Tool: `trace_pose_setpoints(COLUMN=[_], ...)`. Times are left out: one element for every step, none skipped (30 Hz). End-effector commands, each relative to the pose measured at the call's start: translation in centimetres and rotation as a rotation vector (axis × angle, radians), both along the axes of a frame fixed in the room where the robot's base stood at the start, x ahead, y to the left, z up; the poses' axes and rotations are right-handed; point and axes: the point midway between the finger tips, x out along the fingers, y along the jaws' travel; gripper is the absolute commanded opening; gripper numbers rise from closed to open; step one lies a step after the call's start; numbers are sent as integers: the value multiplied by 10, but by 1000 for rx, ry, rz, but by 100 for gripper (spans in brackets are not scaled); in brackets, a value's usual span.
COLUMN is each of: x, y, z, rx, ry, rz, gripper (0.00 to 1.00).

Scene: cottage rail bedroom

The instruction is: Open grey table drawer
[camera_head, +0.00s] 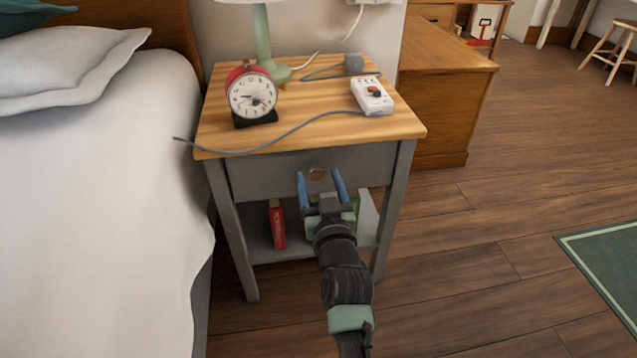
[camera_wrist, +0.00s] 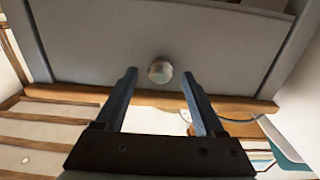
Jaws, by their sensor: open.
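The grey table (camera_head: 228,237) has a wooden top and stands beside the bed. Its grey drawer (camera_head: 262,178) sits under the top and looks shut, with a round metallic knob (camera_head: 317,173) in the middle of its front. In the wrist view, which looks upside down, the drawer front (camera_wrist: 95,45) fills the upper part and the knob (camera_wrist: 160,71) shows clear. My gripper (camera_head: 321,176) is open in front of the drawer. In the wrist view its fingertips (camera_wrist: 159,72) lie to either side of the knob, with nothing gripped. I cannot tell how far the tips are from the drawer front.
On the tabletop (camera_head: 213,137) stand a red alarm clock (camera_head: 252,95), a green lamp (camera_head: 262,40) and a white box (camera_head: 372,96). A grey cable (camera_head: 270,143) hangs over the left edge. A red book (camera_head: 277,225) is on the lower shelf. The bed (camera_head: 100,200) is close left; floor on the right is open.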

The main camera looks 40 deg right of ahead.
Motion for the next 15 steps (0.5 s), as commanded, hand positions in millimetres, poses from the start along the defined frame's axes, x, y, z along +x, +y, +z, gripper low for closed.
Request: trace_pose_setpoints(x=[3, 4, 5, 5, 5, 6, 6, 6, 6, 5, 5, 5, 5, 5, 5], y=[-1, -2, -3, -3, -3, -3, -3, -3, -3, -3, -3, -3, -3, -3, -3], z=[-1, 0, 0, 0, 0, 0, 0, 0, 0, 0, 0, 0, 0, 0, 0], rx=[0, 0, 0, 0, 0, 1, 1, 1, 1, 1, 1, 1, 1, 1, 1], ry=[0, 0, 0, 0, 0, 1, 1, 1, 1, 1, 1, 1, 1, 1, 1], rz=[0, 0, 0, 0, 0, 0, 0, 0, 0, 0, 1, 1, 1, 1, 1], gripper=[71, 71, 71, 71, 71, 71, 71, 71, 71, 71, 71, 69, 64, 58, 51])
